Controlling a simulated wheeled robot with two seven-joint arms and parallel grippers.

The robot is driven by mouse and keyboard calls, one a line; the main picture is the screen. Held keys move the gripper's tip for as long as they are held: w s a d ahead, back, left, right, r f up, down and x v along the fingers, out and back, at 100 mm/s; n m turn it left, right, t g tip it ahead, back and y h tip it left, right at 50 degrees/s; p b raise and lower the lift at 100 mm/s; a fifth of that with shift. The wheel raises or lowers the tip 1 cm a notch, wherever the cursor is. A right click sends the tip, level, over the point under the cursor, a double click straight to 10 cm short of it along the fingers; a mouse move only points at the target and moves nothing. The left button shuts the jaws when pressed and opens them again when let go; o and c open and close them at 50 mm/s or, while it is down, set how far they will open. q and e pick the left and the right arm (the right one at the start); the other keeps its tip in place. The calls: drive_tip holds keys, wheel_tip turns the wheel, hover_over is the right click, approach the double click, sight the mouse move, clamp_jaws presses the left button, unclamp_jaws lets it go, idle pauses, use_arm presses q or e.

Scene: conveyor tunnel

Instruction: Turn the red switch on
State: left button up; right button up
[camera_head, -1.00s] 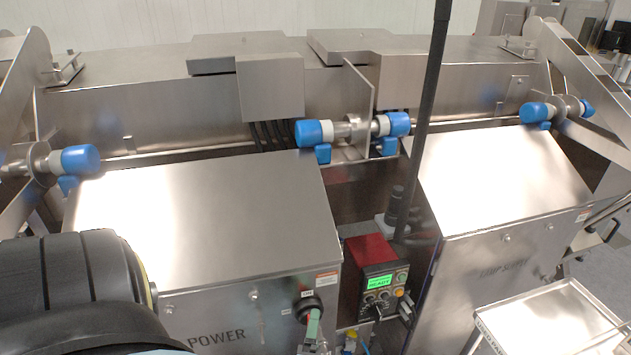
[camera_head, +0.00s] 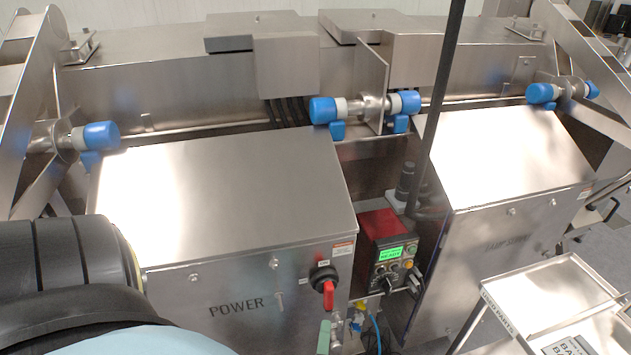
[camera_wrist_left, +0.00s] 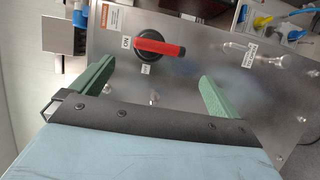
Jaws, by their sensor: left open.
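The red switch (camera_head: 329,296) is a red handle on a round black base, on the front of the left steel cabinet marked POWER. In the head view its handle points down. In the wrist view the red handle (camera_wrist_left: 160,46) lies sideways across the black dial, with small white labels beside it. My left gripper (camera_head: 325,338) shows as a green fingertip just below the handle, apart from it in the picture. In the wrist view the left gripper (camera_wrist_left: 157,74) is open and empty, its green fingers spread on either side of the switch. My right gripper is out of view.
A red control box (camera_head: 382,245) with a lit green screen stands right of the left cabinet (camera_head: 220,195). A dark vertical pole (camera_head: 440,110) rises beside it. A steel tray (camera_head: 540,290) is at the lower right. A blue cable hangs below the switch area.

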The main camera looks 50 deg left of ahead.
use_arm(q)
drive_tip(key=shift+v, duration=1.2)
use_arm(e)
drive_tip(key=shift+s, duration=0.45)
use_arm(q)
drive_tip(key=shift+w, duration=0.1)
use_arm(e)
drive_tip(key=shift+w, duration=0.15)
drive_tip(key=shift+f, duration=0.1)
use_arm(q)
drive_tip(key=s+d+f+m+g+h+b, duration=0.2)
drive_tip(key=s+d+f+m+h+b, duration=0.3)
drive_tip(key=f+m, duration=0.6)
drive_tip(key=s+d+f+m+g+h+b, duration=0.1)
drive_tip(key=d+f+m+g+h+b, duration=0.15)
drive_tip(key=f+m+h, duration=0.85)
drive_tip(key=s+a+f+m+g+y+b, duration=0.1)
drive_tip(key=s+a+f+m+g+y, duration=0.1)
drive_tip(key=s+f, duration=0.7)
drive_tip(key=s+a+f+m+g+y+b, duration=0.2)
drive_tip(key=s+f+g, duration=0.4)
drive_tip(key=s+f, duration=0.3)
drive_tip(key=a+f+m, duration=0.1)
drive_tip(key=a, duration=0.1)
drive_tip(key=shift+a, duration=0.25)
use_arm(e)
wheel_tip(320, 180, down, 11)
